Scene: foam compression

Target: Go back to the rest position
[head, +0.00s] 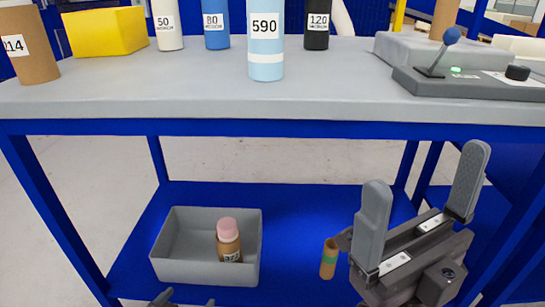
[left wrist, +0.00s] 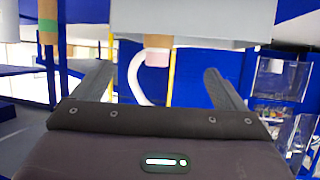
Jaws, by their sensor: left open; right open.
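My left gripper (head: 183,299) shows only as dark tips at the bottom edge of the head view, in front of the grey bin. In the left wrist view its two fingers (left wrist: 158,72) stand wide apart with nothing between them. My right gripper (head: 425,195) is open and empty, at the right in front of the lower shelf, its fingers pointing up. A brown bottle with a pink cap (head: 229,241) stands in the grey bin (head: 205,273) on the blue lower shelf. The bin's wall (left wrist: 205,30) and the pink cap (left wrist: 157,59) appear upside down in the left wrist view.
A brown tube with a green band (head: 329,260) is on the shelf left of my right gripper. The grey table top (head: 180,85) above holds a light blue 590 bottle (head: 266,50), several other bottles, a yellow block (head: 105,33) and a lever box (head: 465,85).

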